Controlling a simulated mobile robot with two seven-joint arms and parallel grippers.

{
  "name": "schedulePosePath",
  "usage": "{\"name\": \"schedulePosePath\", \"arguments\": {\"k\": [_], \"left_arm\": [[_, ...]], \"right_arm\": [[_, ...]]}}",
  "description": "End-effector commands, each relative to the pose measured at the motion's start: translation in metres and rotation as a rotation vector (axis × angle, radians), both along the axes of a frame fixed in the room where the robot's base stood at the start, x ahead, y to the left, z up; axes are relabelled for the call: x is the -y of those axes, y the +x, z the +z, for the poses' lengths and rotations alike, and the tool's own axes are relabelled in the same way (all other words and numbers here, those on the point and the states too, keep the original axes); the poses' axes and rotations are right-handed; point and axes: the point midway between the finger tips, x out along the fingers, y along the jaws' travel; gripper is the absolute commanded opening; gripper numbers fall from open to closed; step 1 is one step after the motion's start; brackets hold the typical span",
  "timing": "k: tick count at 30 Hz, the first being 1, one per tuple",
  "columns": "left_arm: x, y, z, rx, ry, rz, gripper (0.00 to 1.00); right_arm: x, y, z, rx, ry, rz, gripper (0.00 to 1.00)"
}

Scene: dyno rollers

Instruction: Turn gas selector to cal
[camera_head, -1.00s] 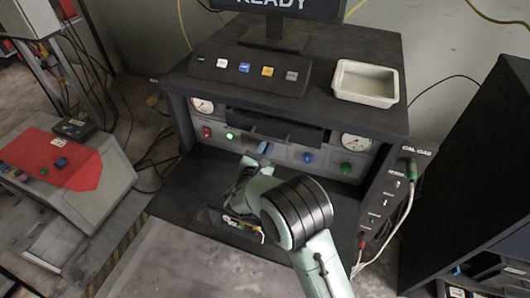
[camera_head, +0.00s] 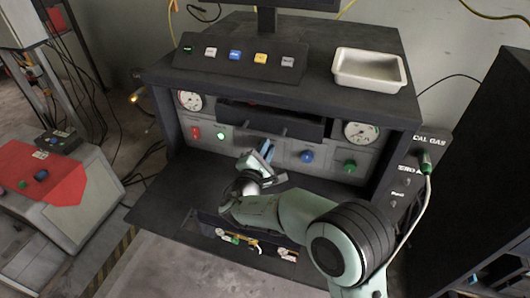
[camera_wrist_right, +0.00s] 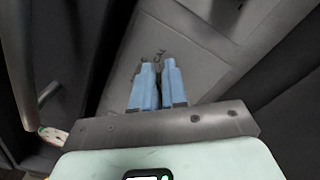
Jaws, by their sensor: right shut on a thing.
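My right gripper (camera_head: 267,149) reaches the grey front panel (camera_head: 287,149) of the bench, between a lit green button (camera_head: 220,135) and a blue knob (camera_head: 307,156). The fingers look tilted relative to the panel. I cannot read the selector's position. My left gripper is not in view.
A red knob (camera_head: 195,133) and a green knob (camera_head: 350,166) sit on the same panel, below two round gauges. A drawer with handles (camera_head: 270,119) is just above my gripper. A white tray (camera_head: 369,70) and a button box (camera_head: 240,60) stand on top. A CAL GAS side panel (camera_head: 424,142) is at right.

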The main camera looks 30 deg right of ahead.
Motion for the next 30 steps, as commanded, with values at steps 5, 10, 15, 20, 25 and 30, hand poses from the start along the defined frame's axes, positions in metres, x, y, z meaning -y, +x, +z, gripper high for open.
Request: {"name": "schedulePosePath", "arguments": {"k": [5, 10, 15, 20, 25, 30], "left_arm": [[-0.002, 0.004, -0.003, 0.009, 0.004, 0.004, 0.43], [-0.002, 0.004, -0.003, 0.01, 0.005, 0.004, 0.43], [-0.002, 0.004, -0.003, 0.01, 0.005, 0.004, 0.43], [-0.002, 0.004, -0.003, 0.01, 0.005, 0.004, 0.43], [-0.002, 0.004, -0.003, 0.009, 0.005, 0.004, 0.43], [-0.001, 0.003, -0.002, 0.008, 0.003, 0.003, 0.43]], "right_arm": [[-0.007, 0.001, -0.008, -0.009, 0.019, 0.02, 0.0], [-0.007, 0.001, -0.008, -0.009, 0.019, 0.02, 0.0], [-0.008, 0.002, -0.008, -0.008, 0.019, 0.02, 0.26], [-0.006, 0.001, -0.006, -0.005, 0.017, 0.016, 0.38], [-0.004, 0.001, -0.004, -0.001, 0.015, 0.013, 0.38], [-0.014, -0.008, -0.004, 0.0, 0.016, 0.013, 0.38]]}}
